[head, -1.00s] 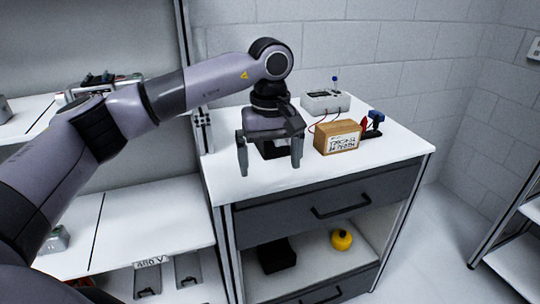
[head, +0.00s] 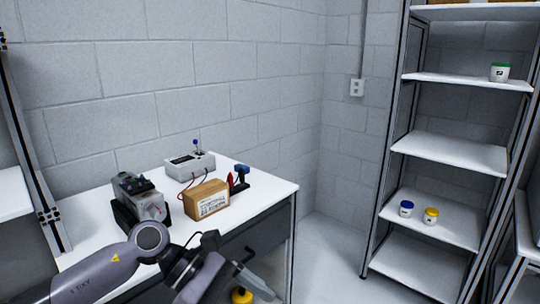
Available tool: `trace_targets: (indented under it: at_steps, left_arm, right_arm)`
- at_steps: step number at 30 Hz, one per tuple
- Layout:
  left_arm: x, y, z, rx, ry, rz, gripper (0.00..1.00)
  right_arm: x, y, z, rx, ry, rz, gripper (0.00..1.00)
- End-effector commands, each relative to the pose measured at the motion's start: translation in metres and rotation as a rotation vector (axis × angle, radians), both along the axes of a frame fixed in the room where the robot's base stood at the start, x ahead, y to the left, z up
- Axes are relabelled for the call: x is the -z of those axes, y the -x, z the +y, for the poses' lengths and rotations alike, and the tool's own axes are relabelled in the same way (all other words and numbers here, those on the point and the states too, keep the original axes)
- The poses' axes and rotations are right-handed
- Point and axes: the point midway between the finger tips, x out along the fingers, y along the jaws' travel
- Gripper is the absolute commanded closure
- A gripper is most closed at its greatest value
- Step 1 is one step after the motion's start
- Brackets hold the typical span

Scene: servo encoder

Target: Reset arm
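In the head view, my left arm comes in along the bottom left. My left gripper (head: 228,285) hangs low in front of the white-topped cabinet (head: 262,190), near its front edge. One grey finger shows at its right side. The rest of the gripper is cut off by the bottom edge, so its opening cannot be judged. A grey device in a black holder (head: 147,207) stands on the cabinet top, left of a cardboard box (head: 206,200). My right gripper is not in view.
A white meter box (head: 189,166) with leads stands behind the cardboard box. A blue-and-black tool (head: 240,178) stands at its right. A yellow object (head: 241,295) shows low by the gripper. A shelf rack (head: 448,154) with small jars stands right, with clear floor between.

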Motion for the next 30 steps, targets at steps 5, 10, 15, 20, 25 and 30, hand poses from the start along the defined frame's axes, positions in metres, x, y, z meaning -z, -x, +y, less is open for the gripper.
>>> trace_targets:
  at_steps: [5,10,15,20,25,30]
  left_arm:
    - [-0.014,0.021,-0.043,-0.205,0.317,0.381,0.00]
    - [-0.028,0.017,-0.051,-0.416,0.579,0.795,0.00]
    - [-0.023,0.000,-0.033,-0.633,0.816,1.247,0.00]
    - [0.010,-0.016,0.002,-0.838,1.021,1.693,0.00]
    - [0.071,-0.015,0.051,-1.054,1.238,2.173,0.00]
    - [0.151,0.017,0.102,1.161,-1.350,-2.423,0.00]
  right_arm:
    - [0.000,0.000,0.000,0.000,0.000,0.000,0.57]
    - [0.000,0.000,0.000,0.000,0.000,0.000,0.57]
    - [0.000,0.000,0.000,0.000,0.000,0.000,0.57]
    - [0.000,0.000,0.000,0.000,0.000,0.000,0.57]
    - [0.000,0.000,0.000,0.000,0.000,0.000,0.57]
    - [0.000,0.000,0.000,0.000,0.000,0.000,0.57]
